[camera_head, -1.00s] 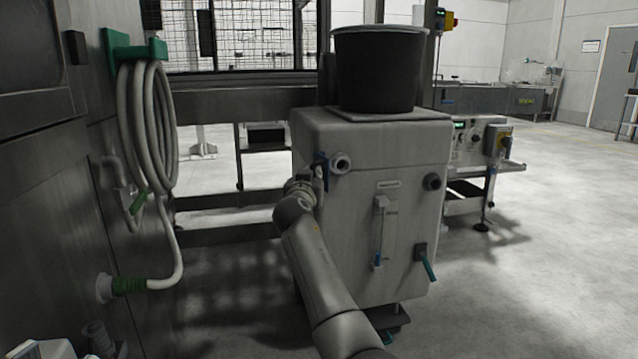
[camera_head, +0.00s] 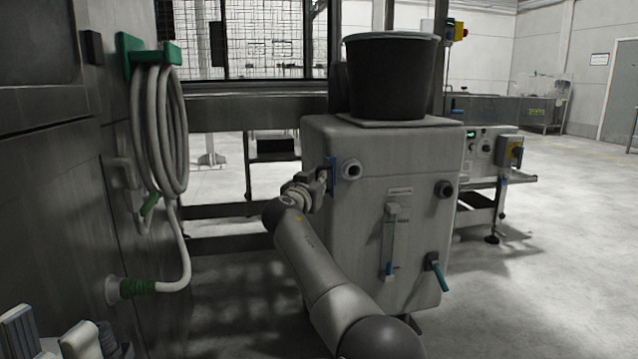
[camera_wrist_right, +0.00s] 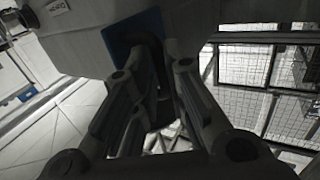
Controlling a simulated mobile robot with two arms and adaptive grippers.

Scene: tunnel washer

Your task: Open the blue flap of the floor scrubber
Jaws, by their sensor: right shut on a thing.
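The floor scrubber (camera_head: 408,180) is the pale boxy machine in the middle of the head view. Its blue flap (camera_head: 331,176) shows as a narrow upright strip at the left edge of the scrubber's front, beside a round grey port. My right gripper (camera_head: 318,184) is at the flap's left side. The right wrist view shows the blue flap (camera_wrist_right: 123,33) with a dark part (camera_wrist_right: 151,50) in front of it. There, my right gripper (camera_wrist_right: 154,72) is shut on this dark part at the flap.
A black bucket (camera_head: 392,78) stands on top of the scrubber. A coiled hose (camera_head: 160,130) hangs on the machine wall at left. A teal-handled valve (camera_head: 437,270) sticks out low on the scrubber's front. Open floor (camera_head: 550,250) lies to the right.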

